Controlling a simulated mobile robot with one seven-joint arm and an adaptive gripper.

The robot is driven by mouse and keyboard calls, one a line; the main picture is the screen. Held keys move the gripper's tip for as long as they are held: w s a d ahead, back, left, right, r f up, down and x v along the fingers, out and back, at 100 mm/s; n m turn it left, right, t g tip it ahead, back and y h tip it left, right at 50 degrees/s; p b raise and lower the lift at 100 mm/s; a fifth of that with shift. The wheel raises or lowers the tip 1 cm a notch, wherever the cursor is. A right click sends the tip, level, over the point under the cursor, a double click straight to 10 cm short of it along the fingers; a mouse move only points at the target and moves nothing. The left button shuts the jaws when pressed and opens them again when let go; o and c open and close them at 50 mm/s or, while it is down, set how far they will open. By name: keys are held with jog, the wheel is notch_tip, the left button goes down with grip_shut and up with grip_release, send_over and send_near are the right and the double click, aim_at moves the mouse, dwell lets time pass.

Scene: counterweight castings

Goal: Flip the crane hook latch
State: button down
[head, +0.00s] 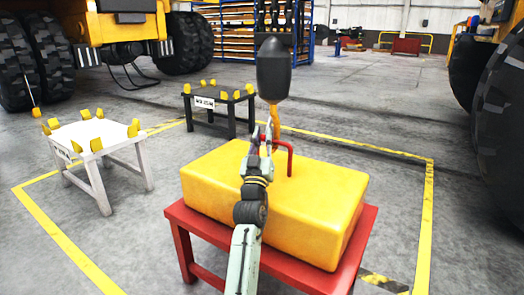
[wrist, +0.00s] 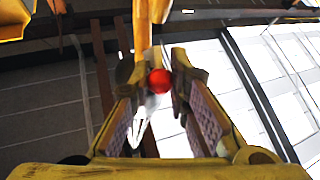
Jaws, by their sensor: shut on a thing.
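The crane hook (head: 276,120) is orange and hangs under a dark block (head: 273,70), above the yellow casting (head: 310,205). In the wrist view the orange hook (wrist: 143,30) comes down from the top edge. My gripper (wrist: 160,83) is shut on a red round knob (wrist: 159,81), which seems to belong to the hook latch. In the head view my gripper (head: 268,140) is beside the hook's lower part and hides some of it. A red bent bar (head: 290,160) stands on top of the casting, just right of my gripper. The latch's position cannot be made out.
The casting rests on a red table (head: 350,262). A white stand (head: 95,135) and a dark stand (head: 220,108), both with yellow pegs, stand to the left. Yellow floor lines surround the area. Large tyres (head: 500,120) are at right and back left.

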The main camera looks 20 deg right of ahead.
jog(key=shift+w+d+f+t+b, duration=0.1)
jog(key=shift+w+f+t+b, duration=0.15)
jog(key=shift+b, duration=0.2)
jog(key=shift+s, duration=0.1)
jog(key=c, duration=1.5)
grip_release()
jog(key=shift+r, duration=0.1)
jog(key=shift+r+p, duration=0.1)
jog(key=shift+p, duration=0.2)
